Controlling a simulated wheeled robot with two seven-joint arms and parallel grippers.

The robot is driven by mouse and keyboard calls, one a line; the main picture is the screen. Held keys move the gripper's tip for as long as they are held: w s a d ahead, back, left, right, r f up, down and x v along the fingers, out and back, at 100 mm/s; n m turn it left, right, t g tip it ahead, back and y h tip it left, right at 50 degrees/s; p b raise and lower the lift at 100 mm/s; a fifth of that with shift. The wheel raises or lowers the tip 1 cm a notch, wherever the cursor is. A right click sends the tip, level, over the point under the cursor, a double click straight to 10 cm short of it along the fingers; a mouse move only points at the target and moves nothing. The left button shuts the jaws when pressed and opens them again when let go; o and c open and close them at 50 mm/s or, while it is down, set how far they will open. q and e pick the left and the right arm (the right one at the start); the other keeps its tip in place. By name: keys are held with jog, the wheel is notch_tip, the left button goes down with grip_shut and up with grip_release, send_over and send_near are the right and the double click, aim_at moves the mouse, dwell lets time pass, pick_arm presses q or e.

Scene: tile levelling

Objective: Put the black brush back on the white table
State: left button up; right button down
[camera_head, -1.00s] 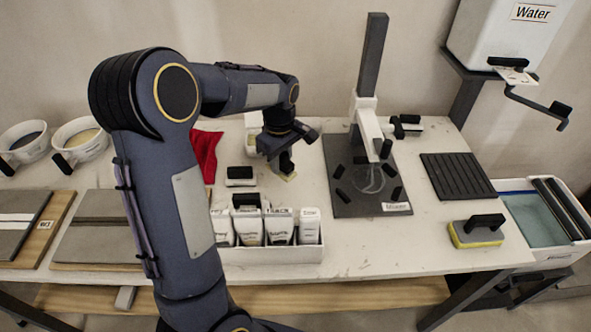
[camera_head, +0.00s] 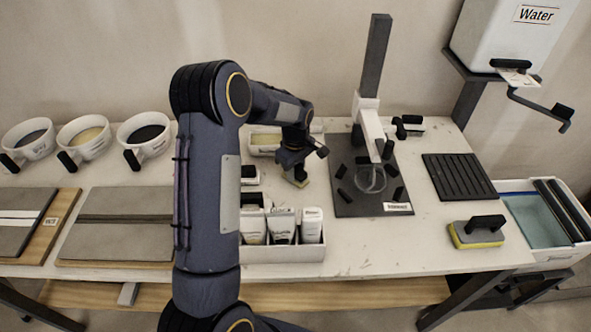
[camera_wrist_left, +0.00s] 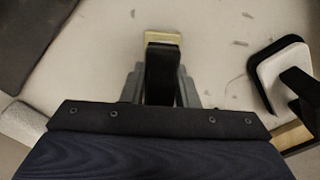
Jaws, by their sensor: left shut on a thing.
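My left gripper (camera_head: 293,160) is shut on the black brush (camera_head: 300,181), over the middle of the white table (camera_head: 385,240), left of the dark mixer board. In the left wrist view the brush's black handle (camera_wrist_left: 163,75) stands between my gripper's fingers (camera_wrist_left: 160,88). Its pale yellow end points away from the gripper. I cannot tell whether the brush touches the table. My right gripper is not in view.
A white box of labelled bags (camera_head: 285,250) stands in front of the gripper. The dark mixer board (camera_head: 350,205) is to its right, with a tall stand. Several white cups (camera_head: 85,135) are at the left. A yellow sponge float (camera_head: 475,235) lies at the front right.

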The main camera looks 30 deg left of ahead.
pick_arm(q)
jog(key=shift+f, duration=0.15)
jog(key=o, duration=1.1)
jog(key=shift+c, duration=0.2)
